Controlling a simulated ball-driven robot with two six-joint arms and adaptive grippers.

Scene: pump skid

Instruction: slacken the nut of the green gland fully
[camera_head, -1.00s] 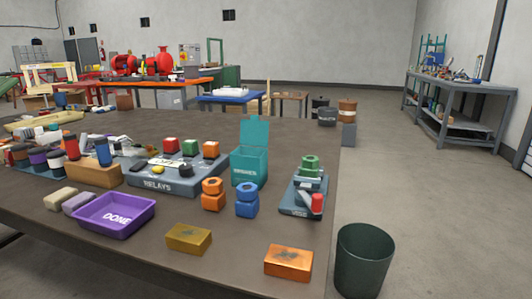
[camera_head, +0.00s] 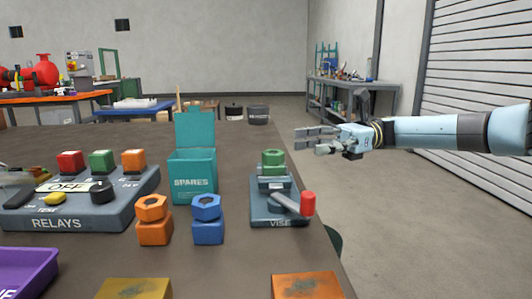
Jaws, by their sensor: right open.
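The green gland (camera_head: 273,169) stands upright in the grey vise (camera_head: 279,207) near the table's right edge. Its green hex nut (camera_head: 273,157) sits on top. The vise has a red-tipped handle (camera_head: 307,203) at its front right. My right gripper (camera_head: 297,141) comes in from the right, open and empty. It is to the right of the green nut in the picture, apart from it, with its fingers pointing left. My left gripper is not in view.
An orange gland (camera_head: 154,231) and a blue gland (camera_head: 208,231) stand left of the vise. Behind them is the open teal SPARES box (camera_head: 192,180). The RELAYS panel (camera_head: 100,212) is farther left. A purple tray (camera_head: 25,272) is at the front left. Floor lies beyond the table's right edge.

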